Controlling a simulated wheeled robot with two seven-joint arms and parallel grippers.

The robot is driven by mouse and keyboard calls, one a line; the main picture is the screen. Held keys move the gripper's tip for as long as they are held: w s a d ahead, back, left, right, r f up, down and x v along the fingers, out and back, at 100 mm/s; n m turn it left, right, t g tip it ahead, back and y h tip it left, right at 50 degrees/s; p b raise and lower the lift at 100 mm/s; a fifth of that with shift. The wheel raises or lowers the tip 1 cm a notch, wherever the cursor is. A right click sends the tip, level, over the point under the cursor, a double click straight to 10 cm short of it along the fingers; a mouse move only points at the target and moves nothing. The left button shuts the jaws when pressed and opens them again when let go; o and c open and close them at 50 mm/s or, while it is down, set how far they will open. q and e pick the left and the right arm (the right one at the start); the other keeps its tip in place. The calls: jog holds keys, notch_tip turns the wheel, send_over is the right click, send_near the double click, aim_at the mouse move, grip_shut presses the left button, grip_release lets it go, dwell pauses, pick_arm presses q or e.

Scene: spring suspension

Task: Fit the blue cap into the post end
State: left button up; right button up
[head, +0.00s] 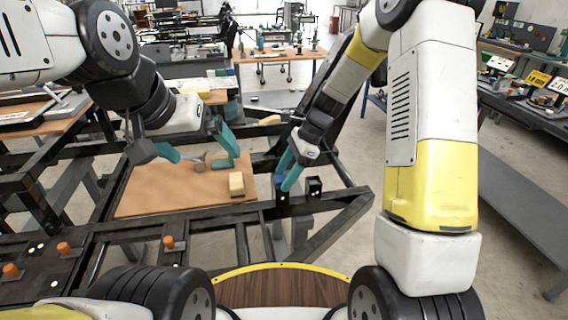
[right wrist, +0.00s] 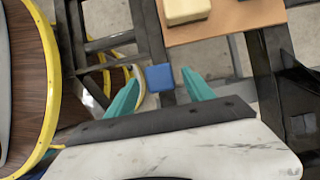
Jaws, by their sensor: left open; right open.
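The blue cap (right wrist: 160,77) shows in the right wrist view between the teal fingertips of my right gripper (right wrist: 161,79), with gaps on both sides. In the head view the cap (head: 280,180) is partly hidden by that gripper, at the top of a short dark post (head: 282,197). I cannot tell whether it is seated in the post end or only resting there. A second dark post (head: 314,187) stands just right of it. My right gripper (head: 284,184) is open around the cap. My left gripper (head: 205,162) is open above the brown board.
The brown board (head: 150,202) lies on the dark frame (head: 315,232), bearing a cream block (head: 236,184) and a small grey-brown piece (head: 199,164) near my left fingers. Orange pegs (head: 63,248) stand on the frame at left. Floor is open to the right.

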jog(key=v, duration=0.7)
jog(key=shift+d+r, duration=0.1)
jog(key=s+d+r+n+t+h, duration=0.1)
jog(key=s+d+r+n+t, duration=0.2)
jog(key=s+r+n, duration=0.4)
jog(key=s+d+r+n+t+h, duration=0.2)
jog(key=s+d+r+n+t, duration=0.2)
jog(key=s, duration=1)
notch_tip(320, 180, up, 4)
jog(key=d+n, duration=0.2)
jog(key=n, duration=0.3)
jog(key=shift+d, duration=0.3)
